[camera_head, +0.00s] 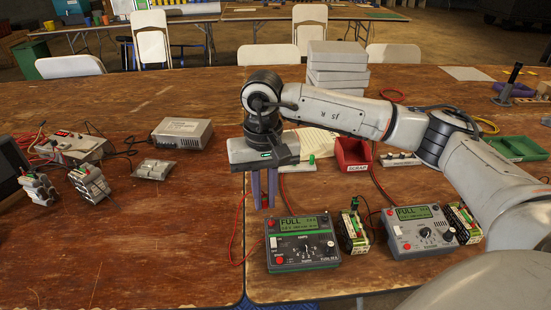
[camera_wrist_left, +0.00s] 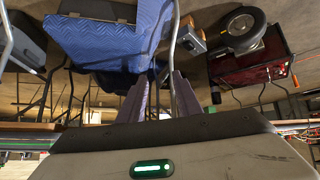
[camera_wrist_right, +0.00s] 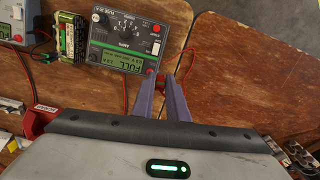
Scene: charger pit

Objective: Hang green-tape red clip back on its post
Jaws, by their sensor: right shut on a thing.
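My right gripper (camera_head: 264,206) is shut on a small red clip (camera_head: 265,199) above the table, just left of and behind the dark green charger (camera_head: 303,262). The clip is mostly hidden by the fingers, and I cannot make out its tape. In the right wrist view my gripper (camera_wrist_right: 166,80) points at the table beside the charger (camera_wrist_right: 123,42), whose display reads FULL. A red lead (camera_head: 236,230) runs down from near the gripper. A small green upright piece (camera_head: 311,158) stands on a pale block behind; I cannot tell whether it is the post. My left gripper (camera_wrist_left: 160,92) is open and empty, away from the table.
A grey charger (camera_head: 418,240) and battery packs (camera_head: 353,233) stand to the right. A red scrap bin (camera_head: 352,157) is behind, and a green tray (camera_head: 515,148) is at far right. A grey power unit (camera_head: 182,133) and more packs stand left. The front left table is clear.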

